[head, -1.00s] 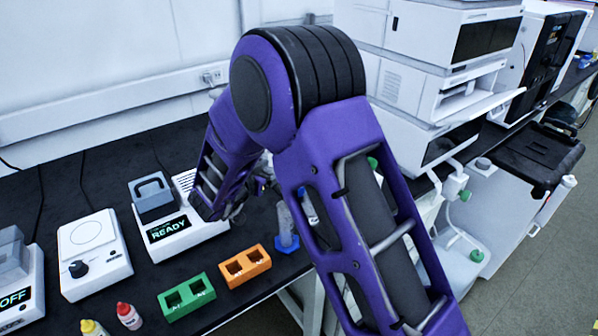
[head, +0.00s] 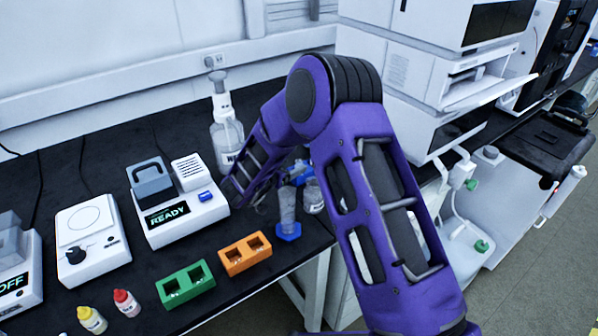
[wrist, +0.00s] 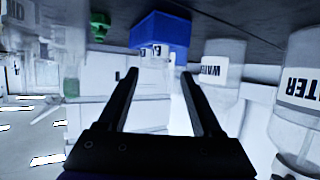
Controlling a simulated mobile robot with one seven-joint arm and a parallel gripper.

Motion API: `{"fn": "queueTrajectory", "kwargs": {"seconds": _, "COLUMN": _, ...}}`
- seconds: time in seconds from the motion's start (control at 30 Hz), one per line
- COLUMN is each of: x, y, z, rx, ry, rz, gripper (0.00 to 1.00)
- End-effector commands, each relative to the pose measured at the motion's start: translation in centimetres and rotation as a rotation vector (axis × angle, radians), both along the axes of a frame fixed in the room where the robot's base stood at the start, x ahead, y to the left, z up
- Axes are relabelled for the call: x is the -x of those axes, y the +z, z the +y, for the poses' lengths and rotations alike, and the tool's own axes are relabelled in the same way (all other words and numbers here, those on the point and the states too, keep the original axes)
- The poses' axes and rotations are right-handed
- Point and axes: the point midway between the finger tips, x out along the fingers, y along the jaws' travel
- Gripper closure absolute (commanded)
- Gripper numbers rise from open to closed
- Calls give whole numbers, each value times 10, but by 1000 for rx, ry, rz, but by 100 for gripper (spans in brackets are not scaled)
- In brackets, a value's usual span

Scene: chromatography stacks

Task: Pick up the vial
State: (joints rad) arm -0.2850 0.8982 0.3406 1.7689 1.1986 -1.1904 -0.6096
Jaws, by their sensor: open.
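The wrist view is upside down. In it, my gripper (wrist: 160,78) is open, its two black fingers pointing toward a blue block-shaped holder (wrist: 162,32). A clear vial (wrist: 155,73) with a pale label stands at this holder and shows between the fingers. I cannot tell how much depth separates it from the fingertips. In the head view the blue holder (head: 299,172) is partly hidden by my purple arm, and the vial cannot be made out there.
A graduated cylinder (head: 287,207) and a clear bottle (head: 313,197) stand close by the arm. A wash bottle (head: 226,135), a READY device (head: 182,222), green (head: 185,286) and orange (head: 245,254) blocks stand left.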

Motion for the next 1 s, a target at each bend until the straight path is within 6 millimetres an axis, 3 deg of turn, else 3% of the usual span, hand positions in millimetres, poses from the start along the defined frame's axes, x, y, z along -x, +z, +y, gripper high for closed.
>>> {"fn": "queueTrajectory", "kwargs": {"seconds": 0.43, "x": -38, "y": -26, "z": -23, "rx": -1, "ry": -3, "rz": -1, "gripper": 33}}
{"fn": "queueTrajectory", "kwargs": {"seconds": 0.73, "x": -43, "y": -27, "z": -24, "rx": 0, "ry": 0, "rz": 0, "gripper": 33}}
{"fn": "queueTrajectory", "kwargs": {"seconds": 1.0, "x": -42, "y": -26, "z": -24, "rx": 0, "ry": 0, "rz": 0, "gripper": 80}}
